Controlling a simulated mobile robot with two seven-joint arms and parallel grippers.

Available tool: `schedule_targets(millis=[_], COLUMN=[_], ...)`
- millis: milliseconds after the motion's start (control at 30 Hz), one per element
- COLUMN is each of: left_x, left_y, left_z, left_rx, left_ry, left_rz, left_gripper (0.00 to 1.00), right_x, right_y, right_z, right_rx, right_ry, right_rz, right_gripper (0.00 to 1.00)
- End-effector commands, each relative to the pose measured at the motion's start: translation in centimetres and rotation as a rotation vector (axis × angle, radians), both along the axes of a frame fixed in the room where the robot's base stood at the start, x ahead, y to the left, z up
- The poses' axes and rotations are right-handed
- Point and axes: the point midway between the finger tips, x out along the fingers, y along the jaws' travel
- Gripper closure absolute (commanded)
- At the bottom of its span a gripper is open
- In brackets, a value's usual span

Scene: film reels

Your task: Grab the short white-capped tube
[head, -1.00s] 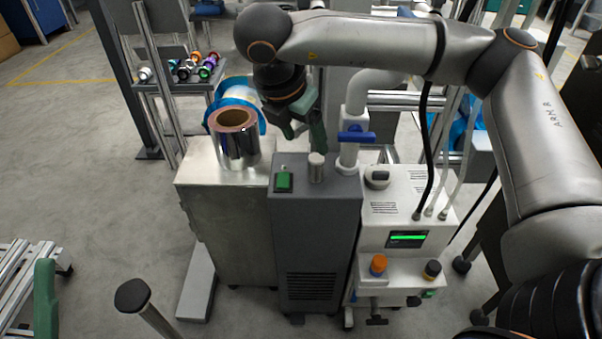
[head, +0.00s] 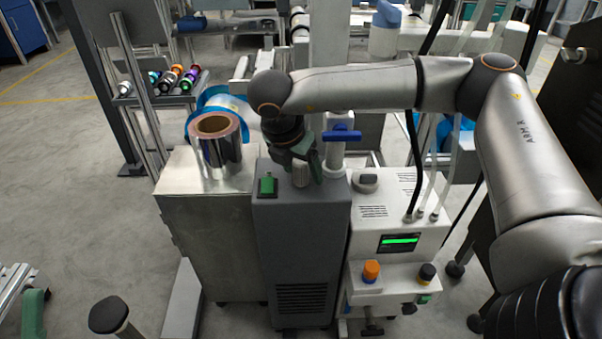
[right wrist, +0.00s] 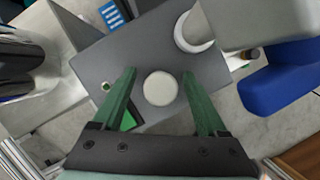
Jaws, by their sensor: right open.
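The short tube (head: 300,181) with a round white cap stands upright on the dark grey cabinet (head: 296,218), partly hidden by my right gripper (head: 299,167) in the head view. In the right wrist view the pale cap (right wrist: 161,88) shows from above. It lies between the two green fingers of my right gripper (right wrist: 158,73), with a gap on each side. The gripper is open, its fingers pointing down around the tube.
A green button box (head: 267,186) sits left of the tube. A shiny film roll (head: 220,148) stands on the metal cabinet to the left. A white pipe with a blue valve handle (head: 342,135) rises close behind on the right. A white machine (head: 391,225) stands at right.

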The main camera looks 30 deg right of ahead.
Motion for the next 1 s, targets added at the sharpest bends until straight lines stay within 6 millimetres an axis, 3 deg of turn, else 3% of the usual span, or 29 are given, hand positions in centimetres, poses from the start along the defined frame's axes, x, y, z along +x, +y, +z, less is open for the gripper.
schedule_targets(millis=[133,800,1000], left_x=[0.0,0.04,0.03], left_y=[-0.03,0.0,0.01], left_z=[0.03,0.06,0.05], left_rx=[0.0,-0.007,-0.007], left_ry=[0.001,0.004,0.004], left_rz=[0.0,0.001,0.001], left_gripper=[0.5,0.5,0.5], right_x=[-0.02,-0.04,-0.03], right_y=[0.0,0.04,0.04], right_z=[0.04,0.04,0.07], right_rx=[0.0,-0.001,-0.001], right_ry=[0.001,0.001,0.001], right_rz=[0.0,0.001,0.001], right_gripper=[0.26,1.0,1.0])
